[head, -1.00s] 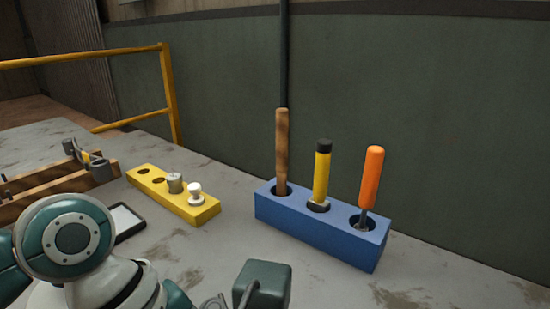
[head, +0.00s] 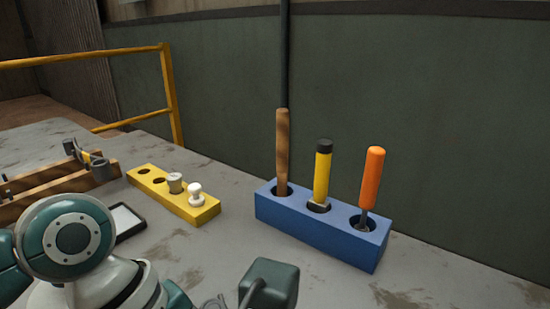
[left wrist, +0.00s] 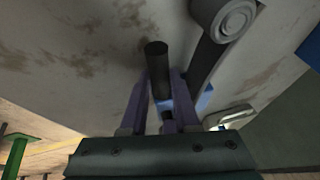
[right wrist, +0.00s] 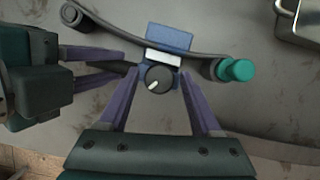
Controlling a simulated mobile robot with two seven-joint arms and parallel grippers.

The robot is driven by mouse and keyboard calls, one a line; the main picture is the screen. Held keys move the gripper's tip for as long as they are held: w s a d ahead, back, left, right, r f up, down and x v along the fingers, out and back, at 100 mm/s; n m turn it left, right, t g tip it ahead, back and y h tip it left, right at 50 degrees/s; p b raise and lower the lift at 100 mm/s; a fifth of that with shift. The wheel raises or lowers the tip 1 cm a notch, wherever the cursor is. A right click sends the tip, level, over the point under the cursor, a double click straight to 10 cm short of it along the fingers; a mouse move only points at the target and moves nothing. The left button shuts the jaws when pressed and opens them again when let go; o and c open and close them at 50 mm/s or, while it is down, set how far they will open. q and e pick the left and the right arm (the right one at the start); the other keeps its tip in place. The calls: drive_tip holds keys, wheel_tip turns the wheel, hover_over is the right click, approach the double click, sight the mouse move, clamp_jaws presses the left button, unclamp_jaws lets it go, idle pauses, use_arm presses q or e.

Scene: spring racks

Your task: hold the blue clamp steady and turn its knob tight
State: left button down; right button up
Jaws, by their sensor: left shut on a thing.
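The blue clamp (right wrist: 170,38) shows in the right wrist view, set on a dark curved bar, with a black round knob (right wrist: 158,79) bearing a white mark. Blue parts of the clamp also show in the left wrist view (left wrist: 204,99), largely hidden by my fingers. My left gripper (left wrist: 160,85) is shut on the clamp; its purple fingers reach in from the left in the right wrist view. My right gripper (right wrist: 159,80) is open, one finger on each side of the knob with gaps between. The clamp is out of the head view.
The bar carries a grey rounded end (right wrist: 73,14) and a teal cap (right wrist: 237,70). On the bench, a blue rack (head: 310,232) holds several upright tools. A yellow block (head: 150,182) with pegs and a wooden rack (head: 60,188) stand left. A metal tray (right wrist: 302,22) lies nearby.

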drive_tip(key=shift+o, duration=0.7)
